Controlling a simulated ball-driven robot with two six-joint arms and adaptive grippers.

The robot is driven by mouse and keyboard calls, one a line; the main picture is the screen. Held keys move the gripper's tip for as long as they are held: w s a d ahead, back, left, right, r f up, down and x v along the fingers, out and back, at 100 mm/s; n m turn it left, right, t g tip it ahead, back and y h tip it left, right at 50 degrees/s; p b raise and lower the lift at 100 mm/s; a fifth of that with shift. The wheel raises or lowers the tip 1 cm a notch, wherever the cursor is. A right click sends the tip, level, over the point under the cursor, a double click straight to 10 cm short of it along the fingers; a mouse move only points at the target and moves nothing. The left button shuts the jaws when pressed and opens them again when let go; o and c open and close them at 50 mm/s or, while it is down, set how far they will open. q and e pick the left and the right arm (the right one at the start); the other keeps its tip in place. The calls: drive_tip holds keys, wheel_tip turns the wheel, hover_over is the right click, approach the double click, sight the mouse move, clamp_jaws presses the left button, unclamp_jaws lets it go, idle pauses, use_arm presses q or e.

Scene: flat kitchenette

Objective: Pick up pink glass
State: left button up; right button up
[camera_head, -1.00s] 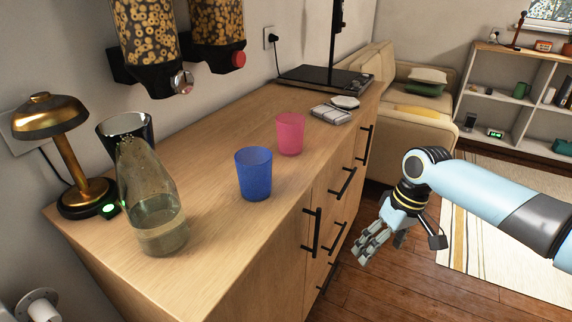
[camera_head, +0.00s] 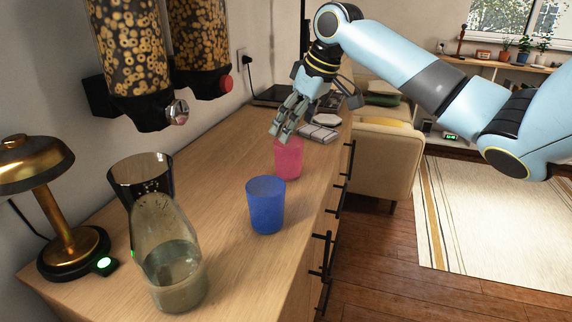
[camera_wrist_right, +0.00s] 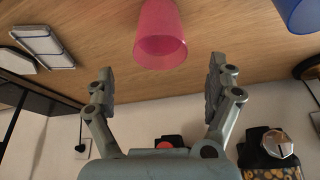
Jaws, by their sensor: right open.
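The pink glass (camera_head: 289,160) stands upright on the wooden counter, behind the blue glass, in the head view. My right gripper (camera_head: 280,130) is just above and in front of its rim in that view, hiding part of the rim. In the right wrist view the pink glass (camera_wrist_right: 160,38) is at the top centre, just beyond the fingertips. There my right gripper (camera_wrist_right: 160,75) is open and empty, its two fingers spread wider than the glass. My left gripper is not in view.
A blue glass (camera_head: 266,206) stands nearer on the counter (camera_head: 225,165). A glass carafe (camera_head: 172,262), a dark glass (camera_head: 140,176) and a brass lamp (camera_head: 65,220) are at the left. Cereal dispensers (camera_head: 135,60) hang on the wall. A white stacked item (camera_head: 318,131) lies behind the pink glass.

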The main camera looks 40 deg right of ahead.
sight(288, 145)
drive_tip(key=x, duration=0.6)
drive_tip(key=shift+s+f+b, duration=0.1)
drive_tip(key=shift+f+b, duration=0.25)
drive_tip(key=shift+f, duration=0.1)
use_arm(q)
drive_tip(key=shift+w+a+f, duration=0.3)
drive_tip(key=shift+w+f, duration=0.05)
use_arm(e)
drive_tip(key=c, duration=1.6)
drive_tip(key=shift+r, duration=0.25)
drive_tip(key=shift+r, duration=1.1)
use_arm(q)
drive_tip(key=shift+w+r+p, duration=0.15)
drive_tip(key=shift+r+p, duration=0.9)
drive_tip(key=shift+p, duration=0.05)
use_arm(e)
drive_tip(key=shift+s+d+r, duration=3.95)
drive_tip(key=shift+s+r, duration=0.15)
drive_tip(key=shift+r, duration=0.05)
drive_tip(key=shift+s+d, duration=0.1)
